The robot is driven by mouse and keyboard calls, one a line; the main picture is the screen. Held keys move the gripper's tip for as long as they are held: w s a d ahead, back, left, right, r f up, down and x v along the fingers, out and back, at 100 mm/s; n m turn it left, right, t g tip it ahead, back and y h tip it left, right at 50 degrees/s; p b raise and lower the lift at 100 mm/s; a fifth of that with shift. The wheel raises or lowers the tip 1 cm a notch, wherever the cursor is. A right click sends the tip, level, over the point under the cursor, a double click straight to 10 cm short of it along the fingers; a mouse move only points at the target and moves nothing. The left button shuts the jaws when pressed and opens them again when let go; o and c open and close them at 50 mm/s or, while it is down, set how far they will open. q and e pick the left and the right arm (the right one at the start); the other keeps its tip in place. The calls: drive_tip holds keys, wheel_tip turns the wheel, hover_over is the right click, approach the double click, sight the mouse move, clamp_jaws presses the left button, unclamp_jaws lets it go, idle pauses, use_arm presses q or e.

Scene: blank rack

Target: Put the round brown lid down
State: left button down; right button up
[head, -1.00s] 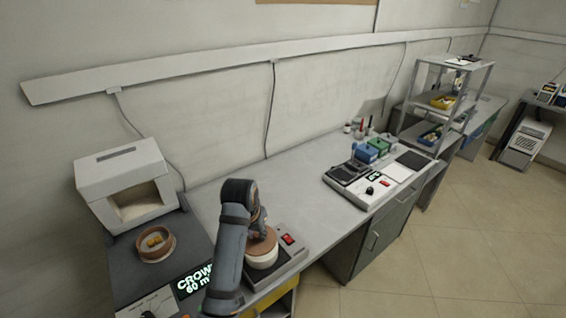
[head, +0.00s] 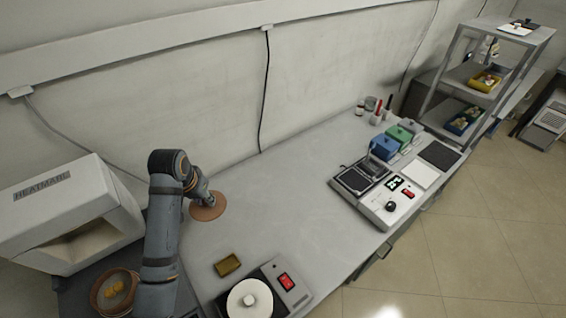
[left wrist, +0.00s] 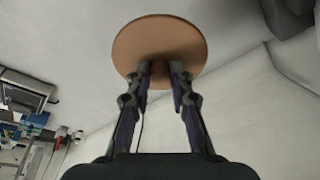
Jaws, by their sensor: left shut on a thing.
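The round brown lid (head: 207,208) is at the left part of the grey bench, close to the wall side. It also fills the top middle of the left wrist view (left wrist: 160,42). My left gripper (head: 205,201) is shut on the lid at its middle; the fingers (left wrist: 160,68) hide the part they hold. In the head view the lid looks flat and at or just above the bench top; I cannot tell whether it touches. My right gripper is not in view.
A white round piece with a knob (head: 249,300) sits on a device with a red switch (head: 286,281). A small brown block (head: 227,265) lies nearby. A white oven (head: 65,215) and a round brown dish (head: 115,292) are at left. The bench middle (head: 290,190) is clear.

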use_arm(q)
drive_tip(key=s+a+f+m+h+b, duration=0.1)
drive_tip(key=s+a+f+m, duration=0.1)
drive_tip(key=s+a+m, duration=0.45)
drive_tip(key=shift+s+r+m+g+h+b, duration=0.3)
drive_tip(key=shift+s+m, duration=0.45)
drive_tip(key=shift+s, duration=0.7)
drive_tip(key=shift+s+f+m+g+h+b, duration=0.1)
drive_tip(key=shift+s+m+g+h, duration=0.45)
drive_tip(key=shift+s, duration=0.85)
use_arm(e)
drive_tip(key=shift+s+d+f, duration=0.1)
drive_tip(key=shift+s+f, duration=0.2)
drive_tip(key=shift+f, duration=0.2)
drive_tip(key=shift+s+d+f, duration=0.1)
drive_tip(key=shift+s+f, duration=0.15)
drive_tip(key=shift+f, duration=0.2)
